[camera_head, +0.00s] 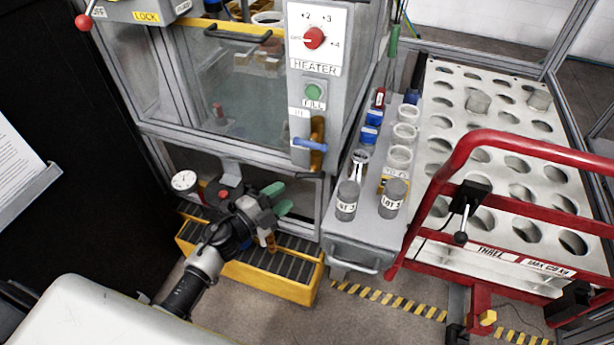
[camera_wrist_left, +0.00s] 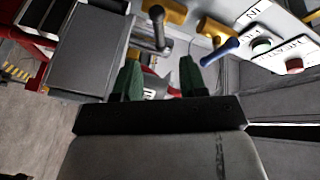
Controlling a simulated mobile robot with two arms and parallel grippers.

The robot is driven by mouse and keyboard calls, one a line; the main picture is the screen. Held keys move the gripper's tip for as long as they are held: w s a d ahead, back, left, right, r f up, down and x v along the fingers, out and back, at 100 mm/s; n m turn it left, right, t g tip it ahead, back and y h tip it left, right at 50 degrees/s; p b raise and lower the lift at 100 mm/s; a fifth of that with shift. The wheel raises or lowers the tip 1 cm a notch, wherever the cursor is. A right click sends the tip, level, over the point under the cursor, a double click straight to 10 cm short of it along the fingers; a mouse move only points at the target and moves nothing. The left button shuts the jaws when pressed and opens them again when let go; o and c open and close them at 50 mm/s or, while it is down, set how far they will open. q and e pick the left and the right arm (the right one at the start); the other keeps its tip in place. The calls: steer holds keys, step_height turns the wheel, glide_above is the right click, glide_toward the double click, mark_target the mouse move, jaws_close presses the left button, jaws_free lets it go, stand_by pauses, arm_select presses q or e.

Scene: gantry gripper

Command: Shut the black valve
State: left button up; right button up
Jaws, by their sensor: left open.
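The black valve's dark lever (camera_wrist_left: 157,28) shows in the left wrist view, beside a yellow valve body, ahead of my fingertips. I cannot make it out clearly in the head view, where my gripper covers part of that area. My left gripper (camera_head: 279,198) has green fingers and is below the heater panel. In the left wrist view my left gripper (camera_wrist_left: 160,66) is open, its fingers apart with nothing held between them. The lever looks apart from the fingers. My right gripper is in neither view.
A blue valve lever (camera_head: 310,144) is on the cabinet front, near the heater knob (camera_head: 314,38). A yellow-rimmed tray (camera_head: 262,282) lies below my gripper. A grey drawer unit (camera_head: 350,228) with several containers and a red-framed cart (camera_head: 545,150) stand to the right.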

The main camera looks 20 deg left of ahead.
mark_target(308, 177)
arm_select(q)
steer(key=x, duration=0.8)
steer(key=shift+w+b, duration=0.2)
steer(key=shift+b, duration=0.15)
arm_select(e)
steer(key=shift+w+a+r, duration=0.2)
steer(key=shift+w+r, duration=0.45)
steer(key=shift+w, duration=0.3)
